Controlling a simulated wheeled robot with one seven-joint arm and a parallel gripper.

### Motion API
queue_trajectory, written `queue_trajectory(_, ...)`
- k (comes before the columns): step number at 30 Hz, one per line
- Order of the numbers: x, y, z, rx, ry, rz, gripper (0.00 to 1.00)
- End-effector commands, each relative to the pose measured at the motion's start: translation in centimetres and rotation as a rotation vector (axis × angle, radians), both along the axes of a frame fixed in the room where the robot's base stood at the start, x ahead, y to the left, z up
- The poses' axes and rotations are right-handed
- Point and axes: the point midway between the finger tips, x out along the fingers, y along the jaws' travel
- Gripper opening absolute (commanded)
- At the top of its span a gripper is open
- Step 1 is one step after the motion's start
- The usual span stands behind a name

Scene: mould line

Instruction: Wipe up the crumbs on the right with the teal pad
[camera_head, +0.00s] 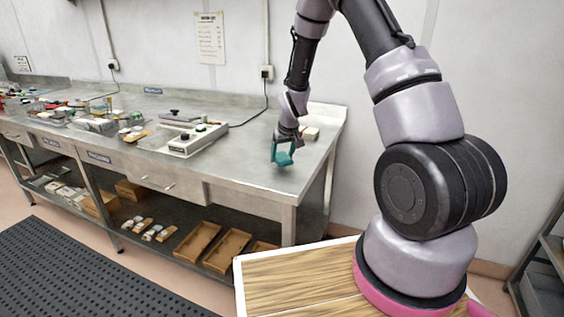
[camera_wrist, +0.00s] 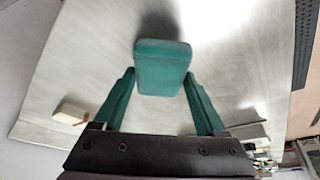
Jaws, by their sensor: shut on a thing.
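The teal pad (camera_head: 286,158) is between the fingers of my gripper (camera_head: 282,150), over the right end of the steel bench (camera_head: 235,165). In the wrist view the pad (camera_wrist: 162,66) is a rounded teal block, and my gripper's teal fingers (camera_wrist: 163,80) are shut on its two sides. The pad is low over the bench top; I cannot tell whether it touches. I cannot make out any crumbs in either view.
A small pale block (camera_head: 310,133) lies behind my gripper near the bench's back edge; it also shows in the wrist view (camera_wrist: 70,113). A grey device with a black lever (camera_head: 190,138) stands to the left. The bench front right is clear.

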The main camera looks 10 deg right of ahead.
Motion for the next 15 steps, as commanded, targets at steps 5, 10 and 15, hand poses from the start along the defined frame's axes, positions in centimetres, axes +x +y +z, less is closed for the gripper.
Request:
queue_trajectory(5,0.2,-0.2,1.5,-0.001,0.001,-0.001,0.29)
queue_trajectory(10,0.4,-0.4,3.1,0.000,0.000,-0.002,0.29)
queue_trajectory(15,0.6,-0.5,4.6,-0.001,0.001,-0.004,0.29)
